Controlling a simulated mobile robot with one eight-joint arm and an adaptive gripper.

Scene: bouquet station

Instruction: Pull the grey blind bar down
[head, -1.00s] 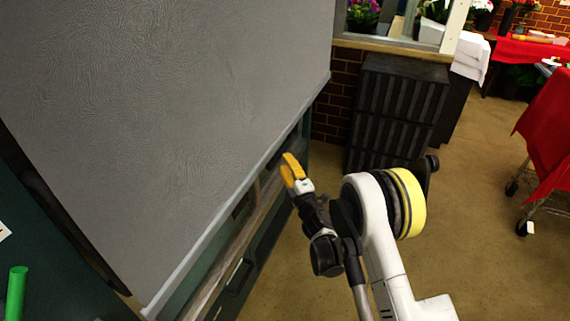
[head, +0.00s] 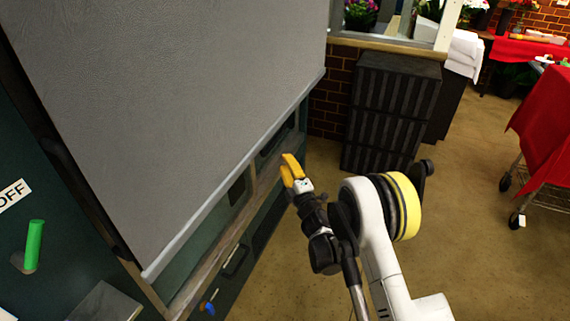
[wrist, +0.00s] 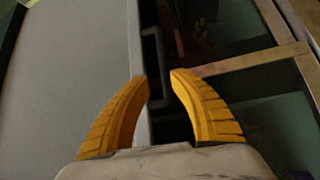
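The grey blind (head: 180,95) hangs over a large opening on the left of the head view. Its pale grey bar (head: 236,177) runs slantwise along the blind's lower edge. In the wrist view, the bar (wrist: 137,45) stands as a pale upright strip just left of centre. My gripper (head: 291,168) has yellow fingers and is to the right of the bar, apart from it in the head view. In the wrist view, my gripper (wrist: 160,77) is open with nothing between its fingertips. The left finger overlaps the bar there; contact cannot be told.
A dark bent handle (wrist: 155,60) shows behind the fingertips. Left of the blind are a green lever (head: 34,246) and an OFF label (head: 14,195). A dark ribbed cabinet (head: 393,110) stands behind my arm. A red-draped cart (head: 545,130) is right, with open floor between.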

